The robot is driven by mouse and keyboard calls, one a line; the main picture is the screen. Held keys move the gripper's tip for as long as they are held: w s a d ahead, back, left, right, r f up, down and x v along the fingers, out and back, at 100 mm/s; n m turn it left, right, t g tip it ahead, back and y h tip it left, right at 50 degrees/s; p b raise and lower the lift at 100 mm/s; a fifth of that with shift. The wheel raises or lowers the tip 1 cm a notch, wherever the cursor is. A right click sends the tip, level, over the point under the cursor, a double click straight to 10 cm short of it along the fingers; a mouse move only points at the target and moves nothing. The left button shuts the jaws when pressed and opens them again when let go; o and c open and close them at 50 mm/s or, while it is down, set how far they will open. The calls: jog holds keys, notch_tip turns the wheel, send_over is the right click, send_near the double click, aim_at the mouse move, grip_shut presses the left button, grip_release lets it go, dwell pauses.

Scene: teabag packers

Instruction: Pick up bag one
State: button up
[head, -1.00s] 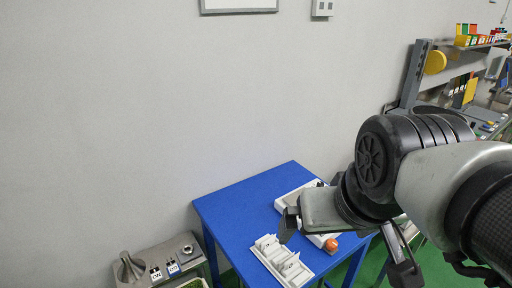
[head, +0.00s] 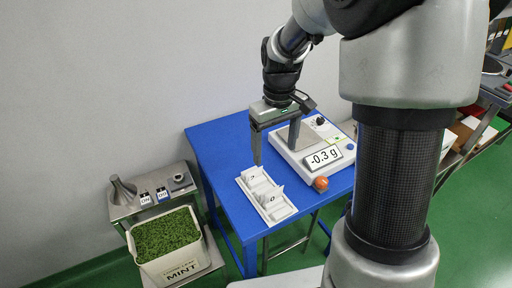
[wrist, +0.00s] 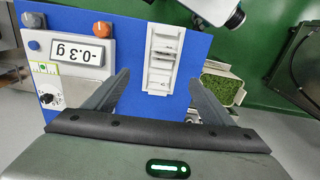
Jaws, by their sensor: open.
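A white rack (head: 266,207) lies on the blue table, with small white bags standing in its slots. Dark marks show on two bags (head: 252,178), but I cannot surely read which is bag one. In the wrist view the rack (wrist: 152,86) shows between my fingers, with its slots partly empty-looking. My gripper (head: 275,156) is open, pointing down above the table behind the rack. Its two fingers also show spread in the wrist view (wrist: 160,78), with nothing between them but the rack and table below.
A white scale (head: 290,155) reading -0.3 g stands to the right of the rack. An orange knob (head: 320,184) is at its front corner. A bin of green mint (head: 166,237) stands at the left beside a metal unit (head: 150,195). The table's front-left corner is clear.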

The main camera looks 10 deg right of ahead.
jog(key=b, duration=0.1)
send_over(270, 189)
jog(key=f, duration=1.2)
jog(key=shift+w+d+f, duration=0.1)
jog(key=shift+d+f, duration=0.1)
jog(key=shift+d, duration=0.1)
jog(key=f, duration=0.4)
jog(key=shift+s+a, duration=0.25)
jog(key=shift+a, duration=0.05)
jog(key=shift+f, duration=0.6)
jog(key=c, duration=1.2)
